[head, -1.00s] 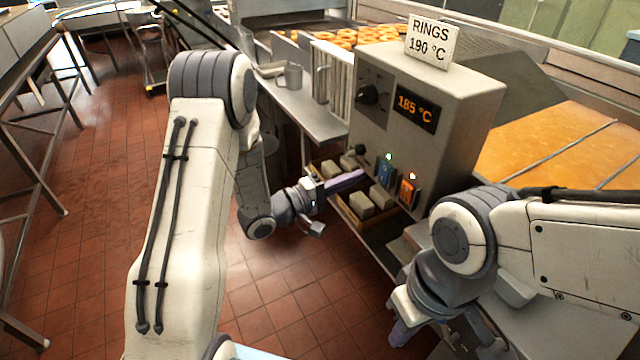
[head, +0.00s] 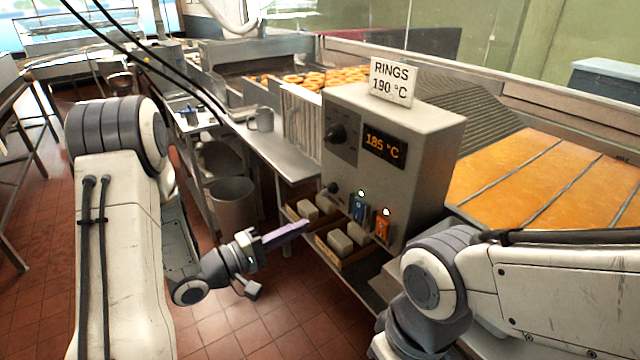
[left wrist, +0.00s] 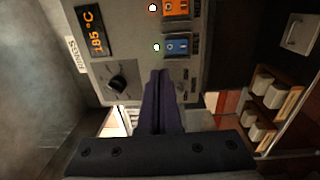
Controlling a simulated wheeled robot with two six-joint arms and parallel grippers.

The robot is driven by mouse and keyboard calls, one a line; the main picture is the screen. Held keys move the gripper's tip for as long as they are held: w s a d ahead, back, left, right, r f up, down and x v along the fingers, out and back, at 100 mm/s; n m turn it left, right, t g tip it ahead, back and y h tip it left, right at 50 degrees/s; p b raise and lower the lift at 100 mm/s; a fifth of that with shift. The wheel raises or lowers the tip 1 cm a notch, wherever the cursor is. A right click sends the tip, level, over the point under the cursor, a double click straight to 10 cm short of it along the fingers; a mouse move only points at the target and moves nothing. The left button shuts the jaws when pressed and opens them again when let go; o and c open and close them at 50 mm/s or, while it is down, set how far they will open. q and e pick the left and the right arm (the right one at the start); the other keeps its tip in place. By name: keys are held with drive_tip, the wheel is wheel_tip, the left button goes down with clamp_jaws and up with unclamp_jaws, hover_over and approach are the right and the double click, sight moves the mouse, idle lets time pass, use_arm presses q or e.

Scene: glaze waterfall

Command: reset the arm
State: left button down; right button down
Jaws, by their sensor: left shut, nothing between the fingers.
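My left gripper (head: 286,234) is in front of the control box (head: 432,170), apart from it, with its purple fingers together and nothing between them. In the left wrist view the closed fingers (left wrist: 160,100) point at the box face, near the blue switch (left wrist: 177,46) and the dark knob (left wrist: 118,82). My right arm (head: 440,285) comes in from the right; its gripper fingers are out of the picture. The box display (head: 384,149) reads 185 °C, and a sign (head: 392,81) on top reads RINGS 190 °C.
The blue switch (head: 358,208) and orange switch (head: 382,226) each have a lit lamp above. Trays with pale blocks (head: 341,243) sit below the box. A steel shelf with a mug (head: 264,119) stands to the left. Bins (head: 233,205) stand under it. Open tiled floor lies below.

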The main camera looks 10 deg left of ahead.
use_arm(q)
drive_tip(key=w+d+f+m+g+y+p, duration=0.2)
drive_tip(key=d+m+g+y, duration=0.1)
drive_tip(key=d+m+y, duration=0.3)
drive_tip(key=s+d+r+m+g+y, duration=0.1)
drive_tip(key=s+m+g+y, duration=0.1)
drive_tip(key=s, duration=0.7)
drive_tip(key=s+r+m+g+y+p, duration=0.1)
drive_tip(key=s+m+g, duration=0.3)
drive_tip(key=s, duration=0.5)
drive_tip(key=s+d+r+m+g+y, duration=0.1)
drive_tip(key=s+r+m+g+y, duration=0.2)
drive_tip(key=s, duration=0.7)
drive_tip(key=shift+d+r+m+g+y+p, duration=0.2)
drive_tip(key=shift+d+m+g+y+p, duration=0.15)
drive_tip(key=shift+m, duration=0.25)
drive_tip(key=shift+s, duration=0.1)
